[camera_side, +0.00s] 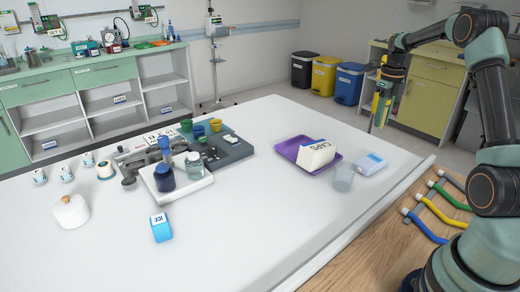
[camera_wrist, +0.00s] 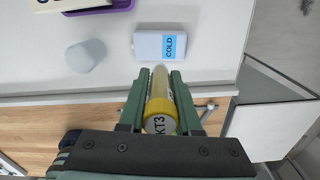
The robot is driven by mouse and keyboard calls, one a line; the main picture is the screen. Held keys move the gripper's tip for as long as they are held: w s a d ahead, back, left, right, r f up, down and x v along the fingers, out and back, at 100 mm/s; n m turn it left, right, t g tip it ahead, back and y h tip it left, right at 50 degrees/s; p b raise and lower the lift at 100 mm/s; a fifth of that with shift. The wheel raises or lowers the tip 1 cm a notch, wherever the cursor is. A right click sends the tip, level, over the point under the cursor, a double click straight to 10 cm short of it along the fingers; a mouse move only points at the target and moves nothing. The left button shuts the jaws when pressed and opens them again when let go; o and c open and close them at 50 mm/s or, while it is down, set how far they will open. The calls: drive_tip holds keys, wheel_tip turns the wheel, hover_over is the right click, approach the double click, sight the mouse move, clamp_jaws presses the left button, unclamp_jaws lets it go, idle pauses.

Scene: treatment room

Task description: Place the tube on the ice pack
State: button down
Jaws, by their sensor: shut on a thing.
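My gripper (camera_side: 383,95) is shut on the tube (camera_side: 379,112) and holds it above the right end of the white table. In the wrist view the tube's yellow cap (camera_wrist: 161,108), marked KT3, sits between the green fingers, and its clear body points away. A flat pale pack marked COLD (camera_side: 370,163) lies on the table near its right edge. The pack also shows in the wrist view (camera_wrist: 148,44), just beyond the tube's far end and apart from it. A blue block with a white label (camera_side: 161,230), its lettering hard to read, stands at the front left.
A frosted cup (camera_side: 343,178) stands left of the COLD pack. A purple tray (camera_side: 286,147) holds a white box marked CAPS (camera_side: 317,155). Coloured bent tubes (camera_side: 428,222) lie on the wooden surface near my base. The table's middle front is clear.

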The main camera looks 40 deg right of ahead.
wheel_tip(320, 180, down, 12)
drive_tip(key=shift+r, duration=0.1)
idle(0.4)
drive_tip(key=c, duration=0.6)
unclamp_jaws()
